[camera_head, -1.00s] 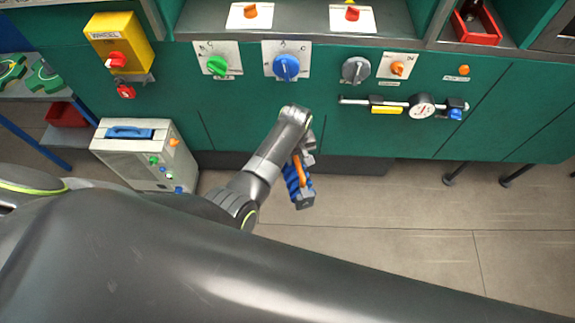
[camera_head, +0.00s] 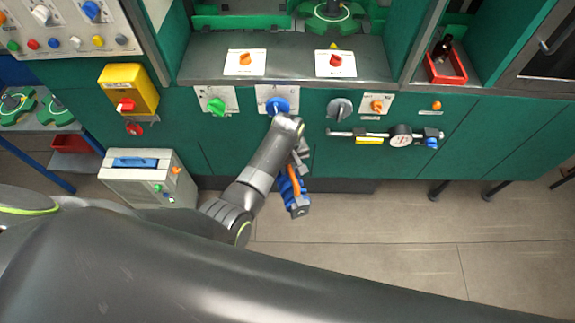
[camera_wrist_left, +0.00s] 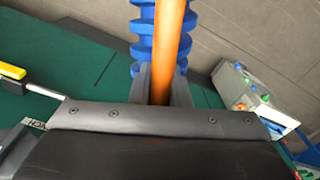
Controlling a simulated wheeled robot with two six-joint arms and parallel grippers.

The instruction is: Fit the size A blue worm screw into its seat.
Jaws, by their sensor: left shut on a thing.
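The blue worm screw (camera_head: 299,208) is in my left gripper (camera_head: 296,180), in front of the green cabinet and above the floor. An orange bar runs along the screw. In the left wrist view the screw's blue ridges (camera_wrist_left: 143,49) show on both sides of the orange bar, and my left gripper (camera_wrist_left: 160,88) is shut on it. The part of the screw between the fingers is hidden. No size mark is readable on it. I cannot tell which place is its seat. My right gripper is not in view.
The green cabinet front carries a blue knob (camera_head: 278,105), a green knob (camera_head: 216,106) and a gauge bar (camera_head: 368,134). A grey shelf (camera_head: 290,65) lies above, with a green round fixture (camera_head: 330,14) behind. A beige box (camera_head: 152,176) stands left. Floor at right is clear.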

